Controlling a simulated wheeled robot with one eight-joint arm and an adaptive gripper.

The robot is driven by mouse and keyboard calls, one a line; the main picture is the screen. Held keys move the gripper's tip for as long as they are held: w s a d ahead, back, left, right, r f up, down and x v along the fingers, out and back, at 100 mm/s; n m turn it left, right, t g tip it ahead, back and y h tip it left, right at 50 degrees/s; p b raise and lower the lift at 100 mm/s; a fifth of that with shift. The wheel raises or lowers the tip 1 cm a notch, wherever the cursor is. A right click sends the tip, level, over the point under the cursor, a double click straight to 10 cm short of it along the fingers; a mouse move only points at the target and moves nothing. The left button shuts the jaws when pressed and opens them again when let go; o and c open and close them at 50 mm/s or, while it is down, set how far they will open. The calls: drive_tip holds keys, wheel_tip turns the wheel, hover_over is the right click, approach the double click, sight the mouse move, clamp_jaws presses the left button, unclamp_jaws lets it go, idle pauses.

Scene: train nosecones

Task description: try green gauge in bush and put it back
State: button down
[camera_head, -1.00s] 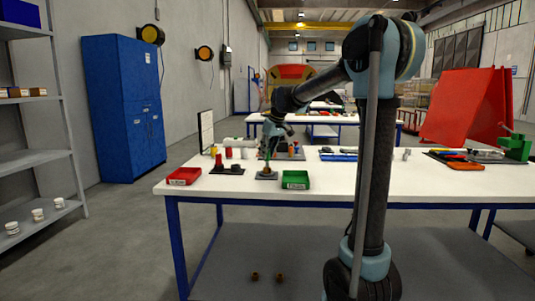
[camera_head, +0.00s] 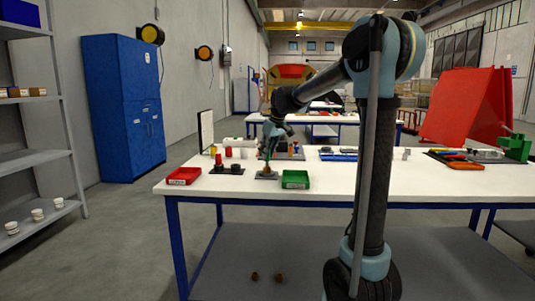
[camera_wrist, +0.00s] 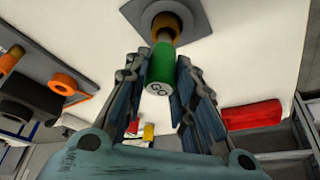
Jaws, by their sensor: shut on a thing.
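My gripper (camera_wrist: 158,88) is shut on the green gauge (camera_wrist: 160,68), a green cylinder with markings on its end face. A pale metal pin (camera_wrist: 165,35) extends from the gauge toward the brass-coloured bush (camera_wrist: 172,20). The pin's tip meets the bush opening in the wrist view; how deep it sits is hidden. The bush stands on a dark square plate (camera_wrist: 198,13). In the head view, my gripper (camera_head: 267,155) is above the bush (camera_head: 266,170) near the table's front edge, and the gauge is small and partly hidden.
A red bin (camera_head: 183,176) and a green bin (camera_head: 296,180) flank the bush on the white table (camera_head: 340,183). A dark stand with a red piece (camera_head: 229,168) is left of it. Several small parts stand behind. Table to the right of the green bin is clear.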

drive_tip(key=shift+f, duration=1.1)
idle(2.3)
drive_tip(key=shift+r, duration=0.1)
idle(1.0)
drive_tip(key=shift+r, duration=3.65)
